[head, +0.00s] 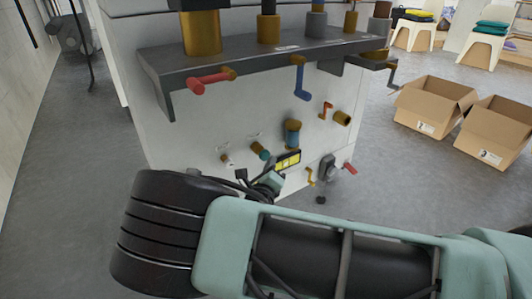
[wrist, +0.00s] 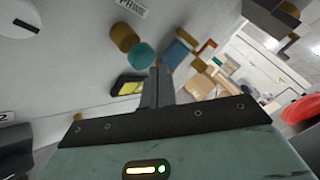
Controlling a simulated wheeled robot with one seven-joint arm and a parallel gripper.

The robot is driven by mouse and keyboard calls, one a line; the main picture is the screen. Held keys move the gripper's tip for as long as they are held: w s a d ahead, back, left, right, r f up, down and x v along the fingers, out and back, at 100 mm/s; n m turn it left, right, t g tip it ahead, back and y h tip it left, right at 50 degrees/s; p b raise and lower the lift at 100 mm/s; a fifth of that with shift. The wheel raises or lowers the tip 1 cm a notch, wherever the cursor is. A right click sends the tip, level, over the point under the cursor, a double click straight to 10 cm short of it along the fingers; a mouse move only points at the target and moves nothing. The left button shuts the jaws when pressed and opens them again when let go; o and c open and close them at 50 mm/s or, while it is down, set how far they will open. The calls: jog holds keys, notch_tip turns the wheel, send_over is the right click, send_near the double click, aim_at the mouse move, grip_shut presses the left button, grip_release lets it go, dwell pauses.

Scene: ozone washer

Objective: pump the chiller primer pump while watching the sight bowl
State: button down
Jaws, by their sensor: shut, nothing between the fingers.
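My gripper (wrist: 158,76) is shut and empty, its fingers together in front of the white panel. In the head view my gripper (head: 268,182) is partly hidden behind my wrist. A brass plunger with a teal end (head: 260,151), likely the primer pump, sticks out of the panel; in the wrist view it (wrist: 141,54) lies just above and left of the fingertips, beside a "PRIME" label (wrist: 132,6). A blue bowl with brass ends (head: 292,133), likely the sight bowl, is up and right of it; it also shows in the wrist view (wrist: 176,53). Its level cannot be read.
A yellow display in a black frame (head: 288,161) is close to my gripper. Red (head: 208,80) and blue (head: 301,82) handles hang under the dark shelf (head: 270,55). Open cardboard boxes (head: 432,103) stand on the right. The grey floor between is clear.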

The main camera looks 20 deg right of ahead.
jog(key=shift+s, duration=0.15)
jog(key=shift+s+d+p, duration=0.25)
jog(key=shift+s+p, duration=0.35)
jog(key=shift+s, duration=0.15)
jog(key=shift+s+d+p, duration=0.3)
jog(key=shift+s+p, duration=0.3)
jog(key=shift+s, duration=0.2)
jog(key=shift+s+d+p, duration=0.25)
jog(key=shift+s+p, duration=0.35)
jog(key=shift+s, duration=0.15)
